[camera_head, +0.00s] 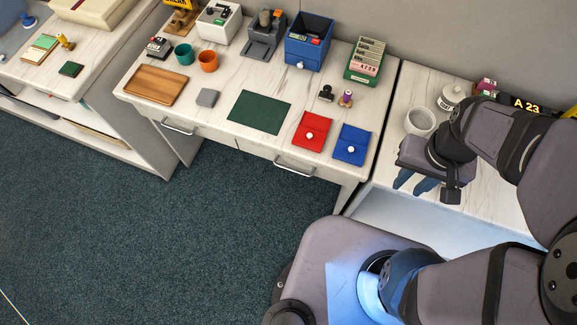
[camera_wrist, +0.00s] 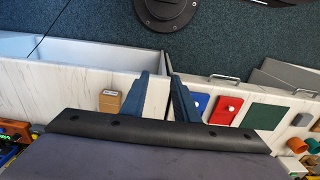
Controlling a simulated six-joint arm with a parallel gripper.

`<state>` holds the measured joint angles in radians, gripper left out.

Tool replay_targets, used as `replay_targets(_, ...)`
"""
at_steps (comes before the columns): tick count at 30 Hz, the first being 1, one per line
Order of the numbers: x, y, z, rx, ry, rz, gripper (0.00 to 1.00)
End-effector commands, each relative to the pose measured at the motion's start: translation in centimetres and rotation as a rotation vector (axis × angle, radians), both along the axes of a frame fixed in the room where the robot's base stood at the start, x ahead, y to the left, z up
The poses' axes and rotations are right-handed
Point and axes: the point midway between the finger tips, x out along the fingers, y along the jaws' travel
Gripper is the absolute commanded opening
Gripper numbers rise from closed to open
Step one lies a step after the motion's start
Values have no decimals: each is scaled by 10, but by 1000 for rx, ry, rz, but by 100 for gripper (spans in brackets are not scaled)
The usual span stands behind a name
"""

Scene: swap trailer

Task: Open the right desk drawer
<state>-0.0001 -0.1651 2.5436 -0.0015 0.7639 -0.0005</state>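The desk (camera_head: 213,113) has two front drawers with metal bar handles. The right drawer's handle (camera_head: 295,168) is below the red pouch, and its front looks flush with the desk. The left drawer's handle (camera_head: 178,127) is further left. In the wrist view the picture is turned round, with the right drawer's handle (camera_wrist: 223,77) right of the fingers and the left one further right. My gripper (camera_head: 414,184) is over the front of the side counter, right of the desk and apart from the handle. Its blue fingers (camera_wrist: 162,82) are spread, with nothing between them.
On the desk are a red pouch (camera_head: 311,131), a blue pouch (camera_head: 352,144), a green mat (camera_head: 259,112) and a wooden tray (camera_head: 156,85). The side counter (camera_head: 400,104) holds a white mug (camera_head: 420,122) close behind my gripper. The carpet (camera_head: 150,235) before the desk is clear.

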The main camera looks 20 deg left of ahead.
Motion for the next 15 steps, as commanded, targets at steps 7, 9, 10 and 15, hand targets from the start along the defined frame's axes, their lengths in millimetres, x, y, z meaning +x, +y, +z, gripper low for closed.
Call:
replay_targets(7, 1, 0, 45, 0, -9, 0, 28)
replay_targets(9, -2, 5, 30, -30, 17, 152, 28)
replay_targets(10, -2, 6, 27, -43, 23, 213, 28)
replay_targets(15, -3, 14, 13, -126, 72, 603, 28)
